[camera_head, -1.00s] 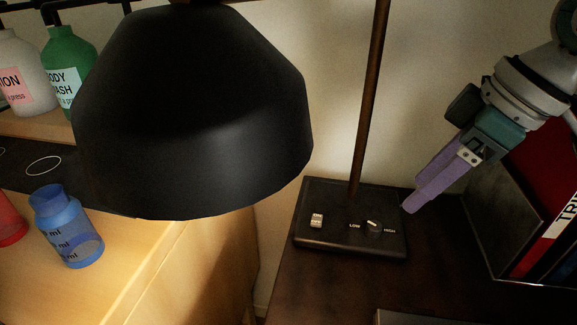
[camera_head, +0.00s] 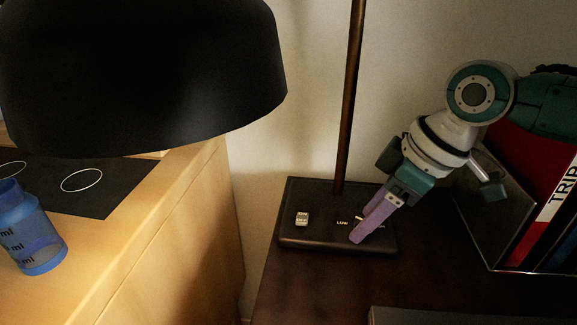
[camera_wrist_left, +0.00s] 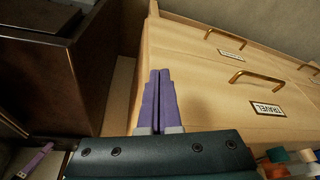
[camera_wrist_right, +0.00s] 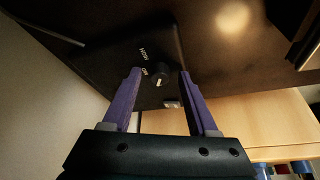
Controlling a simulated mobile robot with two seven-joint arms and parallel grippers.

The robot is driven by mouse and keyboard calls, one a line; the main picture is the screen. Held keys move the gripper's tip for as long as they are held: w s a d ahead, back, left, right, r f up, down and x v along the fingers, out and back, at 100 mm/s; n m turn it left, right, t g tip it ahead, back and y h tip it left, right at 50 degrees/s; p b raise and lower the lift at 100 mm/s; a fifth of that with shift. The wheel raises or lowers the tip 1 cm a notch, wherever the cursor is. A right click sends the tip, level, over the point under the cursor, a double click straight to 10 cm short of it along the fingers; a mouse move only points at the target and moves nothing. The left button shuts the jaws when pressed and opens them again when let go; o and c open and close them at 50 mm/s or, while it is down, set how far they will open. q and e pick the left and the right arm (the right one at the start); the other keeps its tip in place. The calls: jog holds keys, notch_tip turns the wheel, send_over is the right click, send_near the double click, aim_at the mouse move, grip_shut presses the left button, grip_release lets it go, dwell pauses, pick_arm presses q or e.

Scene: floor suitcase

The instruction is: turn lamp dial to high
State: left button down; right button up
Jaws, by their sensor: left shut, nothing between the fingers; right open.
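The lamp has a big black shade (camera_head: 140,75), a thin brown pole (camera_head: 349,100) and a dark base (camera_head: 315,240) on a dark tabletop. In the head view my right gripper (camera_head: 367,222) is over the base's right part and hides the dial. In the right wrist view the round black dial (camera_wrist_right: 160,74) with its pale pointer shows between and beyond the two open purple fingers (camera_wrist_right: 166,95). My left gripper (camera_wrist_left: 158,78) is shut and empty in front of wooden drawers, out of the head view.
A book holder with a red book (camera_head: 540,180) stands right of the lamp. A wooden cabinet (camera_head: 190,215) with a dark cooktop-like panel (camera_head: 90,187) and a blue bottle (camera_head: 30,235) is at left. Drawers with brass handles (camera_wrist_left: 250,75) face my left gripper. Tabletop before the lamp base is mostly clear.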

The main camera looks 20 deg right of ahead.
jog(key=shift+c, duration=0.3)
grip_shut()
